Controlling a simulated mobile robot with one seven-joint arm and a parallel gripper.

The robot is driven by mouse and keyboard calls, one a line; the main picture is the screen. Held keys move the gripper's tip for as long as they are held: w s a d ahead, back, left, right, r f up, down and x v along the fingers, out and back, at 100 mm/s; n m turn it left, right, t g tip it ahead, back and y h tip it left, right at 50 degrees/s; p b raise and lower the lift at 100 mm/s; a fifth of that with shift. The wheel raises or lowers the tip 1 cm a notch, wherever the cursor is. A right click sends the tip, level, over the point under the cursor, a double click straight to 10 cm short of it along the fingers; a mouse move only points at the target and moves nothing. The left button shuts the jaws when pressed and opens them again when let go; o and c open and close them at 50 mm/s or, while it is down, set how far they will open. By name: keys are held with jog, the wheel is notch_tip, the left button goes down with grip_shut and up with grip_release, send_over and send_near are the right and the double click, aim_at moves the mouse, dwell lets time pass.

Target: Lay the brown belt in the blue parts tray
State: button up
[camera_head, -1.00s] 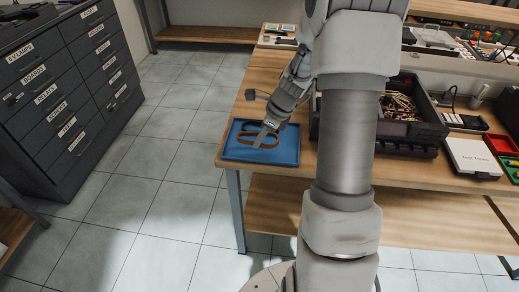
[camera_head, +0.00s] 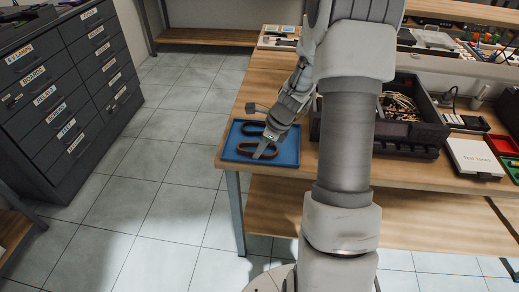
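The blue parts tray (camera_head: 288,157) lies at the near left corner of the wooden workbench. The brown belt (camera_head: 243,150) shows in the tray as a dark curved loop at the front. A second dark loop shows behind it; I cannot tell whether it is part of the same belt. My gripper (camera_head: 261,154) points down into the tray at the front loop, its tips at or just above the belt. Whether the fingers are open or shut on it is too small to tell. The gripper and wrist hide the right side of the loops.
A black bin (camera_head: 402,112) with tangled wires stands on the bench right of my arm. A white box (camera_head: 471,157) and a red tray (camera_head: 501,143) lie farther right. A labelled drawer cabinet (camera_head: 66,92) stands at the left. The floor between is clear.

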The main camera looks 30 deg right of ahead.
jog(key=shift+r, duration=0.3)
jog(key=p+v, duration=0.2)
jog(key=v, duration=0.9)
jog(key=shift+s+d+r, duration=0.2)
jog(key=shift+r, duration=0.1)
